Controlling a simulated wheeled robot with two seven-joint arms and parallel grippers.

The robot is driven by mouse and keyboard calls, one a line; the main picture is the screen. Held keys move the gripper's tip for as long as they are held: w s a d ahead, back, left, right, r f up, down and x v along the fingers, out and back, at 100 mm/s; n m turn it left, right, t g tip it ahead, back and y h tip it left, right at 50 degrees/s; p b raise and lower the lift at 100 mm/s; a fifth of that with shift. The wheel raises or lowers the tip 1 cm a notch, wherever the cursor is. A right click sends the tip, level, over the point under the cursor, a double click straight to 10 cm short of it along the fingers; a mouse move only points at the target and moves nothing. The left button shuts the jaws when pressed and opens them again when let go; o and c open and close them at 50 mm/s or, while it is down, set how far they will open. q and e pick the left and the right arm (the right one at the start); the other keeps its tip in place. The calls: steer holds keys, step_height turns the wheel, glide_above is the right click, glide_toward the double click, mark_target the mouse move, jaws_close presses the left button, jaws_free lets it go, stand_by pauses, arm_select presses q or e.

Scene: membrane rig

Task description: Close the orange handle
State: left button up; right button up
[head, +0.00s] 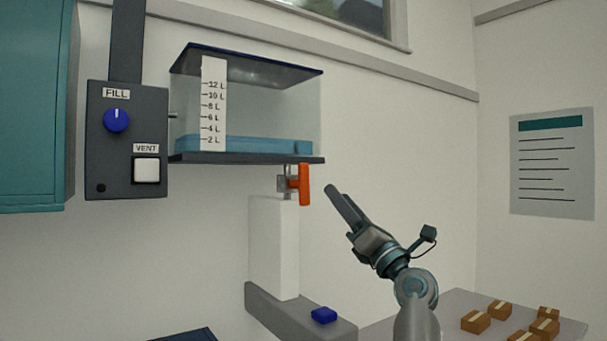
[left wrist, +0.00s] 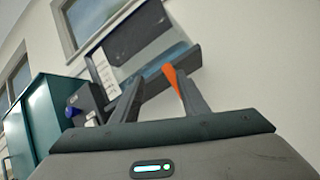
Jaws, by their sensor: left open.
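The orange handle (head: 304,184) hangs upright on a small metal valve (head: 287,183) under the water tank. It also shows in the left wrist view (left wrist: 173,80), beyond the fingers and close to the right-hand finger. My left gripper (head: 334,191) is open, with its fingertips a short way right of the handle in the head view. No contact with the handle can be made out. In the left wrist view, the gap between the fingers (left wrist: 157,84) looks empty apart from the handle at its right side. My right gripper is not in view.
The clear tank (head: 250,115) holds a little blue water, with a litre scale in front. A control box (head: 125,140) with a blue FILL knob (head: 116,120) and white VENT button (head: 146,170) stands left. A white block (head: 273,245) is below the valve. Small boxes (head: 475,321) lie lower right.

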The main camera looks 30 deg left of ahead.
mark_target(306, 167)
arm_select(q)
step_height(306, 167, up, 7)
steer(key=d+n+g+h, duration=0.2)
steer(key=n+h, duration=0.4)
steer(key=shift+s+r+g+h, duration=0.2)
steer(key=shift+s+g+h, duration=0.1)
steer(key=shift+g, duration=0.1)
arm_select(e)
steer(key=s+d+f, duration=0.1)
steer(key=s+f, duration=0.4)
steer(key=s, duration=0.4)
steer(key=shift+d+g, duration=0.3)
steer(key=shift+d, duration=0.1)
arm_select(q)
steer(key=p+x, duration=0.7)
steer(key=x, duration=0.9)
steer(key=shift+r, duration=0.1)
steer(key=shift+w+a+p, duration=0.25)
steer(key=shift+a+p, duration=0.05)
steer(key=shift+a, duration=0.4)
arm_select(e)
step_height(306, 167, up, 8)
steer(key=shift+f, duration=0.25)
arm_select(q)
jaws_close()
